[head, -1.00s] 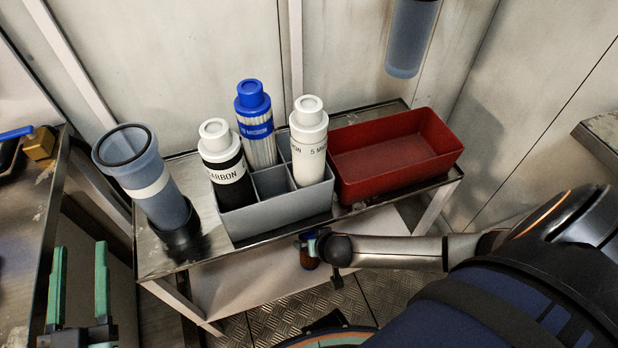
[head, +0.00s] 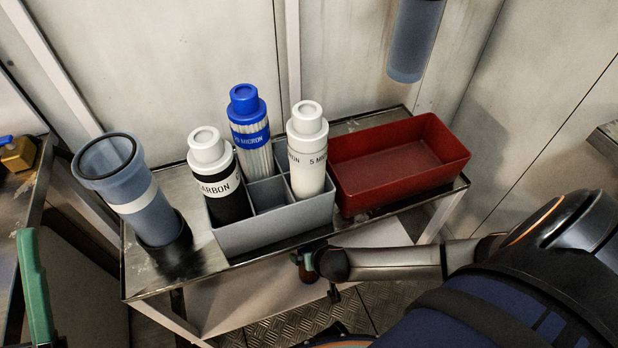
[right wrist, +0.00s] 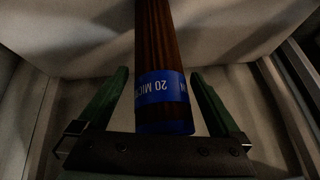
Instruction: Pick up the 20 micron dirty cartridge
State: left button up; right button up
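The dirty 20 micron cartridge (right wrist: 154,45) shows in the right wrist view, with brown pleats and a blue end band reading "20 MIC". My right gripper (right wrist: 160,75) has its green fingers on both sides of it, with a gap on each side. The cartridge's far end is out of view. In the head view my right arm reaches in front of the trolley, and its hand is mostly hidden there. My left gripper (head: 36,285) shows one green finger at the left edge, with nothing against it; its other finger is out of frame.
A grey caddy (head: 285,220) on the trolley holds a carbon cartridge (head: 222,185), a clean blue-capped cartridge (head: 250,125) and a white 5 micron cartridge (head: 307,160). A red bin (head: 400,160) stands right, an open housing (head: 125,190) left. Another housing (head: 412,45) hangs above.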

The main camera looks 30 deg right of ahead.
grip_shut()
dwell(0.7)
